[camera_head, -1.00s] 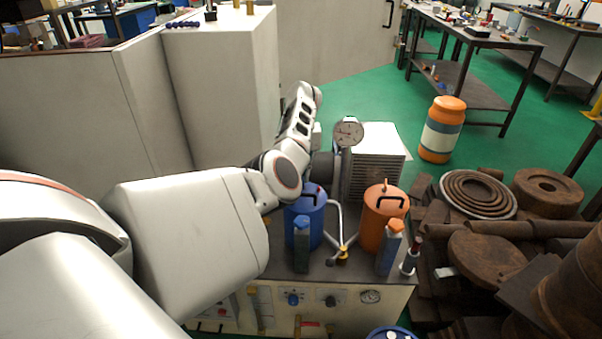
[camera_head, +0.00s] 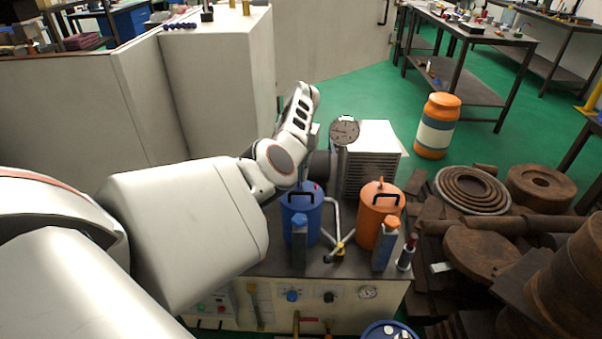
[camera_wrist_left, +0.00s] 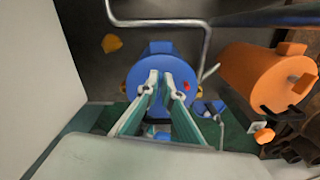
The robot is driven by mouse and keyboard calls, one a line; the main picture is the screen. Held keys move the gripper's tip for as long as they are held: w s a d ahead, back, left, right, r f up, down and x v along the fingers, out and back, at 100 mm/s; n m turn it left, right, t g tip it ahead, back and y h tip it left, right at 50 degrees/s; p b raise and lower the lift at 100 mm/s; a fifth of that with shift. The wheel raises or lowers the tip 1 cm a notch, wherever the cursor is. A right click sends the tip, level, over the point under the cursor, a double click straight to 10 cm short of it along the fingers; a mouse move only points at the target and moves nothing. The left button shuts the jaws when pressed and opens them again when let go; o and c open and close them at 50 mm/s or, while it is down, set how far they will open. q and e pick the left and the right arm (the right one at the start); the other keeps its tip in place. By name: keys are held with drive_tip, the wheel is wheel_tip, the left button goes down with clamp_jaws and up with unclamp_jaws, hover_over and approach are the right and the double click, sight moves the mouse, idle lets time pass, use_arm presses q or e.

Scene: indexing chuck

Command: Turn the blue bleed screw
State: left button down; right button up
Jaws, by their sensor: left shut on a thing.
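The blue canister (camera_head: 300,208), with a black handle and a small red dot on its lid, stands on the machine top in the head view. In the left wrist view I look down on its round blue lid (camera_wrist_left: 137,80). My left gripper (camera_wrist_left: 161,78) has its two fingers close together over the middle of the lid, shut on the small blue screw there. The fingertips mostly hide the screw. In the head view my own arm hides the fingers. My right gripper is not in view.
An orange canister (camera_head: 378,215) stands just right of the blue one, also in the wrist view (camera_wrist_left: 262,80). Bottles with blue and orange caps stand in front. Rusty round parts (camera_head: 480,250) are piled at the right.

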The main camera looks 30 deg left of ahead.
use_arm(q)
drive_tip(key=c, duration=2.2)
unclamp_jaws()
drive_tip(key=shift+c, duration=0.2)
wheel_tip(320, 180, up, 12)
